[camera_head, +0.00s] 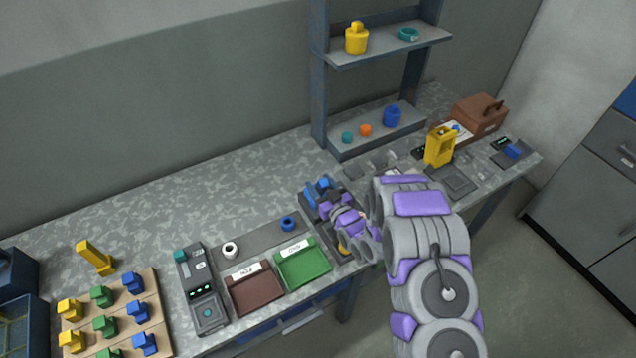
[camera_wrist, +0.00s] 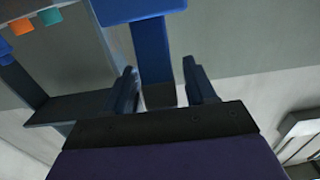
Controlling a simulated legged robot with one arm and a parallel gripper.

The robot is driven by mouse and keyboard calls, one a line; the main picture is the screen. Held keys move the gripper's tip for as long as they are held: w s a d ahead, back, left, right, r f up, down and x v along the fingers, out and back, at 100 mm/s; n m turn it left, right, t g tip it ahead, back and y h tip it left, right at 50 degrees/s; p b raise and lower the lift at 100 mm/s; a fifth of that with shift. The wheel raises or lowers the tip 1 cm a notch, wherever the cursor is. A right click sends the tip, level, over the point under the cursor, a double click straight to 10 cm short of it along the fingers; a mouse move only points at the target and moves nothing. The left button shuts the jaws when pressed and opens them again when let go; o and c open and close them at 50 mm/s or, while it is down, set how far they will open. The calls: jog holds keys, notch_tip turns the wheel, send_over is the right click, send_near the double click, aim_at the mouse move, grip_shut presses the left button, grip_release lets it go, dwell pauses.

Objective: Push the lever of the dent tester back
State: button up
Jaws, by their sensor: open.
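A device with a dark base and blue upper parts (camera_head: 322,187), which looks like the dent tester, stands on the bench just left of my arm. My gripper (camera_head: 334,203) is at it and covers much of it in the head view. In the wrist view my gripper (camera_wrist: 160,82) is open, with one dark blue finger on each side of a blue upright bar (camera_wrist: 152,50), probably the lever. The bar joins a wider blue piece (camera_wrist: 135,8). Gaps show between bar and fingers. The bar's far end is dark, and the device's base is not seen in the wrist view.
Left of the device are a green tray (camera_head: 303,265), a brown tray (camera_head: 256,292) and a grey instrument (camera_head: 203,292). A shelf rack (camera_head: 385,135) stands behind. A yellow device (camera_head: 440,146) and a brown case (camera_head: 480,115) are at right. The bench's back left is clear.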

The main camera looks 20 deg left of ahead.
jog(key=shift+w+a, duration=0.45)
jog(key=shift+a, duration=0.05)
jog(key=shift+c, duration=0.3)
grip_shut()
